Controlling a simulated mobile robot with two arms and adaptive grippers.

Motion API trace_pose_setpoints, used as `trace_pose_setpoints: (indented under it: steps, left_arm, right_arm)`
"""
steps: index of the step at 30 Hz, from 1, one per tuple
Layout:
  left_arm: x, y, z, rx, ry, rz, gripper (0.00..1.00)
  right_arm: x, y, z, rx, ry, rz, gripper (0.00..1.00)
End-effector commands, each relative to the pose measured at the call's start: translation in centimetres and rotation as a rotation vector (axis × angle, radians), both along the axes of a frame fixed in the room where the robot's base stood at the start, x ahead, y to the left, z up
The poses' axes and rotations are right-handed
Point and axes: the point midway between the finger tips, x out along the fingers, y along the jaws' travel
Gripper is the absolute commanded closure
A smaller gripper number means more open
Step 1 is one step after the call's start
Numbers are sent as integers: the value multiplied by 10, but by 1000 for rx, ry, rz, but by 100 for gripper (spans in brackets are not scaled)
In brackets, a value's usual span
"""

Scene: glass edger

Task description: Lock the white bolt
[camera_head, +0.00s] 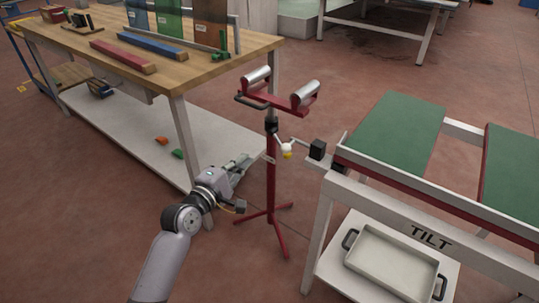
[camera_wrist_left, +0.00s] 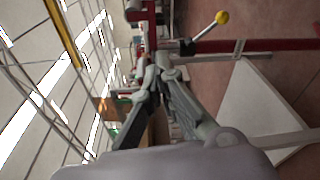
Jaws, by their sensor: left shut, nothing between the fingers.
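A pale bolt-like lever with a yellow knob (camera_head: 287,154) sits beside the red roller stand's black collar, left of the tilt table. The wrist view shows the yellow knob (camera_wrist_left: 222,17) on a thin metal rod running to a black part at the red post. I cannot tell whether this is the white bolt or whether it is locked. My left gripper (camera_head: 247,161) is shut and empty, left of the red post and below the knob. Its fingers (camera_wrist_left: 158,68) show in the wrist view, apart from the knob. My right gripper is out of view.
The red roller stand (camera_head: 270,180) stands between the wooden workbench (camera_head: 200,72) and the green-topped tilt table (camera_head: 395,135). A black block (camera_head: 317,149) sits at the table's left corner. A low white shelf (camera_head: 130,125) lies under the bench.

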Motion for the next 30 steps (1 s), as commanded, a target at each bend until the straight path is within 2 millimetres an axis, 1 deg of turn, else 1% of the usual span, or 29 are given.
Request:
trace_pose_setpoints:
  steps: [7, 11, 14, 17, 21, 27, 28, 30]
  left_arm:
    - [0, 0, 0, 3, 1, 0, 100]
    - [7, -3, -1, 3, 0, 2, 100]
    - [19, -10, -2, 3, 0, 1, 100]
    - [36, -19, -4, 4, -1, 1, 100]
    - [60, -32, -6, 5, 0, 0, 100]
    - [87, -47, -8, 5, 0, 0, 100]
    - [90, -48, -8, 5, -1, 1, 100]
    - [80, -56, -4, 2, 2, -2, 100]
  right_arm:
    - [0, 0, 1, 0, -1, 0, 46]
    - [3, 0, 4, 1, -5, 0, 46]
    - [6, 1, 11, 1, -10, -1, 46]
    - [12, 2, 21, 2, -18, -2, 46]
    - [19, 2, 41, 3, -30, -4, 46]
    - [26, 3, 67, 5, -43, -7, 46]
    - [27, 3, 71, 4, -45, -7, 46]
    - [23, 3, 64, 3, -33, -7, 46]
